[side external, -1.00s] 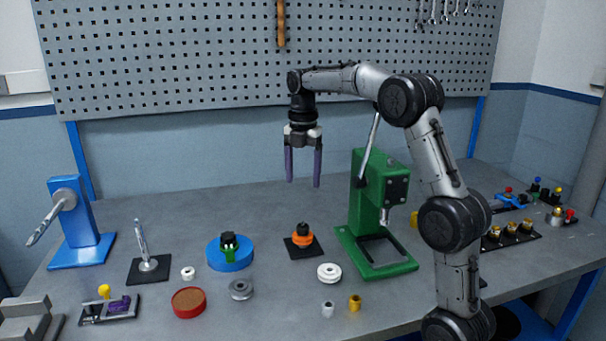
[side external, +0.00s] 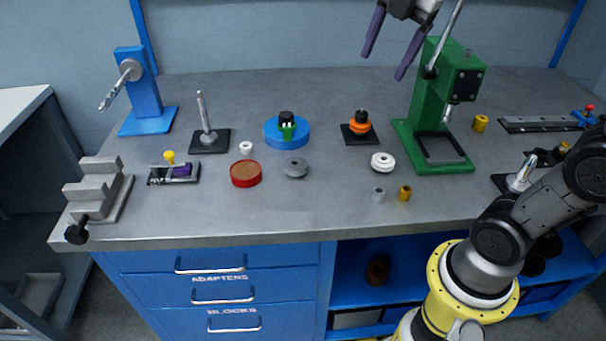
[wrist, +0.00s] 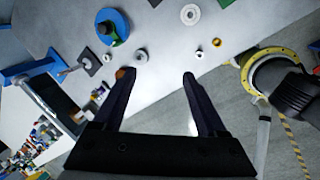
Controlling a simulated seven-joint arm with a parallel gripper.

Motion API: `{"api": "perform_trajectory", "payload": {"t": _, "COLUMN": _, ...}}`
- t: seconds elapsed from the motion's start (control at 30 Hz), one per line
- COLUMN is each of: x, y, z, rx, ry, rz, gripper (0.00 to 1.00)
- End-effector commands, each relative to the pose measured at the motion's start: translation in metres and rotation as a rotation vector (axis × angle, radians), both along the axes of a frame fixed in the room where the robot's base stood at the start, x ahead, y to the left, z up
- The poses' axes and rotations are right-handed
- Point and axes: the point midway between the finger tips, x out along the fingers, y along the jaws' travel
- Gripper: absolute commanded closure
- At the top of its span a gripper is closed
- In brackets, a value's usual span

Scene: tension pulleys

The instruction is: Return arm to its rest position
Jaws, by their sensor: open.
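My gripper (side external: 392,48) is open and empty at the top of the side view, held high above the back of the bench beside the green press (side external: 436,105). Its two dark purple fingers point down, with a clear gap between them. In the wrist view the open fingers (wrist: 157,75) reach over the grey bench, with nothing between them. The middle of my arm lies outside the side view. My yellow-ringed base stands at the lower right.
The bench (side external: 320,210) holds a blue stand (side external: 143,95), a blue round base (side external: 270,133), an orange pulley (side external: 360,125), a white pulley (side external: 383,162), a red dish (side external: 245,173) and brass bushings (side external: 405,193). A grey stepped block (side external: 100,185) sits at the left edge. The air around my gripper looks clear.

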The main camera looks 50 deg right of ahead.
Motion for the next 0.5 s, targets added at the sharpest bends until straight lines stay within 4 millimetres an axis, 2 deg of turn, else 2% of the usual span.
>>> {"api": "perform_trajectory", "payload": {"t": 0.03, "x": -0.021, "y": 0.012, "z": -0.003, "rx": 0.026, "ry": -0.037, "rz": -0.068, "gripper": 0.25}}
{"api": "perform_trajectory", "payload": {"t": 0.2, "x": -0.072, "y": 0.036, "z": -0.031, "rx": 0.16, "ry": -0.127, "rz": -0.373, "gripper": 0.25}}
{"api": "perform_trajectory", "payload": {"t": 0.4, "x": -0.111, "y": 0.048, "z": -0.074, "rx": 0.345, "ry": -0.184, "rz": -0.761, "gripper": 0.25}}
{"api": "perform_trajectory", "payload": {"t": 0.5, "x": -0.123, "y": 0.05, "z": -0.096, "rx": 0.436, "ry": -0.193, "rz": -0.968, "gripper": 0.25}}
